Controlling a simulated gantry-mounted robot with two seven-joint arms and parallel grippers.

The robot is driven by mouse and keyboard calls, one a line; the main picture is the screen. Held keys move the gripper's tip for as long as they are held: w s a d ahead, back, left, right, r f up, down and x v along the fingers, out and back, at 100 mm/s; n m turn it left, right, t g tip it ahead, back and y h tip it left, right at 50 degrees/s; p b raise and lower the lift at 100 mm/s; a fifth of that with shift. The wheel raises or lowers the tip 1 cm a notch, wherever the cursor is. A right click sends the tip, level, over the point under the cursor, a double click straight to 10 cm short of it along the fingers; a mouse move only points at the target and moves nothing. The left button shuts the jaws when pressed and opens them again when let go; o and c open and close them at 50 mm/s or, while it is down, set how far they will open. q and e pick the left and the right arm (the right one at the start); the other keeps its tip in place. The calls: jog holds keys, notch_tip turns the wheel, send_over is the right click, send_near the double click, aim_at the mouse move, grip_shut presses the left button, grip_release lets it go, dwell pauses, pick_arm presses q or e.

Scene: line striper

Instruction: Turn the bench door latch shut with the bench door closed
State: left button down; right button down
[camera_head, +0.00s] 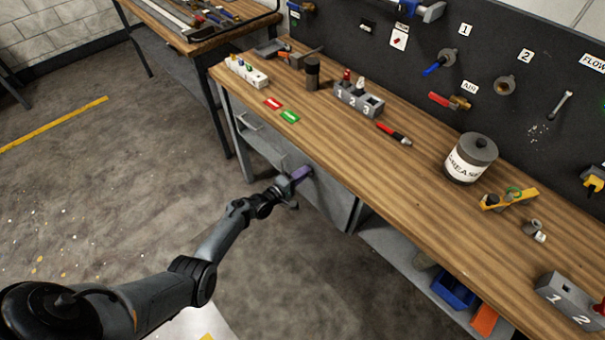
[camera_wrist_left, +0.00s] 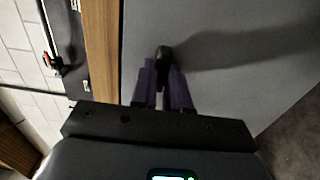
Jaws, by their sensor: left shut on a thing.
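The grey bench door (camera_head: 333,207) is under the front edge of the wooden bench top and looks about flush with the bench front. It also fills much of the left wrist view (camera_wrist_left: 225,75). The small dark latch (camera_wrist_left: 163,52) stands out from the door close to the wooden edge. My left gripper (camera_head: 304,172) reaches the door from the left, and its purple fingers are shut on the latch, one on each side, in the left wrist view (camera_wrist_left: 163,75). The fingers hide the latch in the head view. My right gripper is not in view.
The wooden bench top (camera_head: 330,155) overhangs just above the gripper. An open shelf with a blue bin (camera_head: 452,290) and an orange bin (camera_head: 484,320) is to the right. The floor before the bench is clear.

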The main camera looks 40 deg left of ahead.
pick_arm(q)
jog(key=c, duration=1.1)
grip_release()
jog(key=shift+s, duration=0.15)
jog(key=s+p, duration=0.1)
jog(key=s, duration=0.2)
jog(key=s+a+p, duration=0.1)
jog(key=s, duration=0.3)
jog(key=s+p, duration=0.1)
jog(key=s, duration=0.2)
jog(key=shift+s+a, duration=0.15)
jog(key=shift+s, duration=0.1)
